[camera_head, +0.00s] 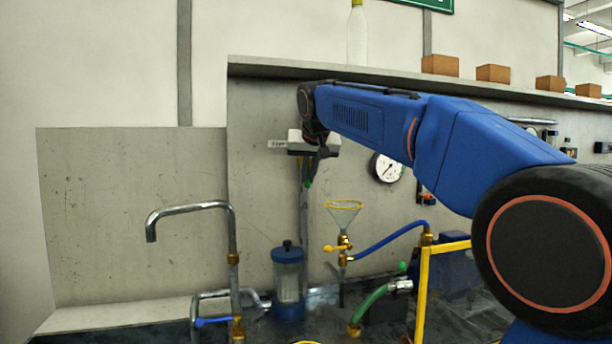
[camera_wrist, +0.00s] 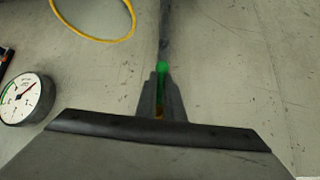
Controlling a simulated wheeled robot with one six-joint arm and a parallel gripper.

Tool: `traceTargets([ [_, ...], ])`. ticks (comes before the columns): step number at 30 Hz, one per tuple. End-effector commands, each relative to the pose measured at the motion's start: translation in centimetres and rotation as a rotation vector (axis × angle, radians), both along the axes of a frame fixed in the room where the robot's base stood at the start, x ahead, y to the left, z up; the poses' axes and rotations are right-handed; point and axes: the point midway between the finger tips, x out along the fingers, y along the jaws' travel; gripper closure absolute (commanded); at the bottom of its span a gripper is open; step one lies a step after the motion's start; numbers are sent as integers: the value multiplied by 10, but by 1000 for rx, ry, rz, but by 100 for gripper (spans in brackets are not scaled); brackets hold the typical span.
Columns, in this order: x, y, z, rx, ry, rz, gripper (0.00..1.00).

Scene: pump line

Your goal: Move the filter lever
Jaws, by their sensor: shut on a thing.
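My gripper (camera_head: 314,168) is at the wall in the head view, pointing down. In the wrist view its narrow fingers (camera_wrist: 160,88) are shut on a green-tipped lever (camera_wrist: 161,70). The green also shows just below the fingers in the head view (camera_head: 308,183). A grey pipe or rod runs down from there toward the blue-capped clear filter canister (camera_head: 288,283). The fingers hide part of the lever, and I cannot tell how it joins the pipe.
A pressure gauge (camera_head: 388,167) is right of my gripper. A yellow-rimmed funnel (camera_head: 343,212) with a yellow-handled valve stands below. A bent metal spout (camera_head: 190,207) is at left. A shelf (camera_head: 275,66) with a bottle and several boxes runs above my arm.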

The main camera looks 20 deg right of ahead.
Motion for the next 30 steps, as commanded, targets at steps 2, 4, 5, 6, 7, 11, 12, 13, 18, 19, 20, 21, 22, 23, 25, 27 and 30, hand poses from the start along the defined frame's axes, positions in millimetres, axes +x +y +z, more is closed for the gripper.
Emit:
traceTargets([
  [2,-1,0,-4,-26,10,0,100],
  [4,-1,-1,-4,-43,11,0,100],
  [5,-1,-1,-4,-49,11,0,100],
  [6,-1,-2,-4,-56,11,0,100],
  [7,-1,-2,-4,-60,11,-1,100],
  [11,-1,-2,-5,-69,12,0,100],
  [12,-1,-2,-5,-70,12,0,100],
  [13,-1,-3,-5,-70,12,0,100],
  [18,-1,-3,-5,-70,12,0,100],
  [19,-1,-3,-5,-70,12,0,100],
  [20,-1,-3,-5,-70,12,0,100],
  [21,-1,-3,-5,-70,12,0,100],
  [22,-1,-3,-5,-70,12,0,85],
  [23,-1,-3,-5,-70,12,0,78],
  [25,0,-3,-4,-71,10,0,74],
  [27,0,-3,-4,-70,9,0,74],
  [30,0,-3,-3,-69,7,0,74],
])
